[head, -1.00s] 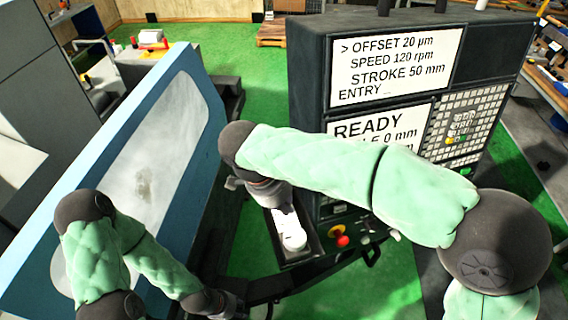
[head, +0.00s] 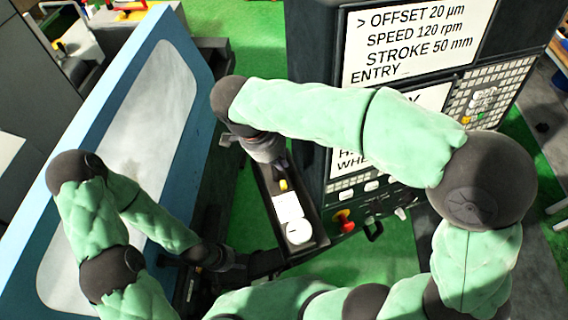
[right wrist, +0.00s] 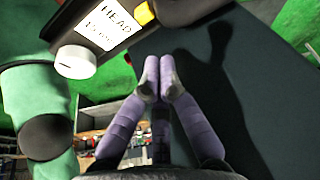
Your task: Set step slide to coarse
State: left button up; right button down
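A dark narrow box (head: 258,190) below the control cabinet carries a small yellow slide (head: 283,185), a white label (head: 288,207) and a white round knob (head: 298,232). In the right wrist view the yellow slide (right wrist: 143,13) sits at the top edge, beside the label (right wrist: 103,24) reading "HEAD" and the white knob (right wrist: 75,62). No slide scale is legible. My right gripper (right wrist: 157,72) has its fingertips together with nothing between them, apart from the slide. In the head view it is over the box's far end. My left gripper (head: 225,258) is low at centre-left; its fingers are unclear.
The control cabinet's screen (head: 410,40) shows offset, speed, stroke and entry lines. A red button (head: 343,217) and keypad are on its front. A blue-framed machine door (head: 130,130) stands at left. Green floor (head: 375,245) shows between them.

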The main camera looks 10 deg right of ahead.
aim_at(290, 183)
pick_arm(q)
jog(key=shift+r+p, duration=0.4)
pick_arm(e)
jog(key=x, duration=0.8)
jog(key=shift+d+f, duration=0.2)
jog(key=shift+f, duration=0.15)
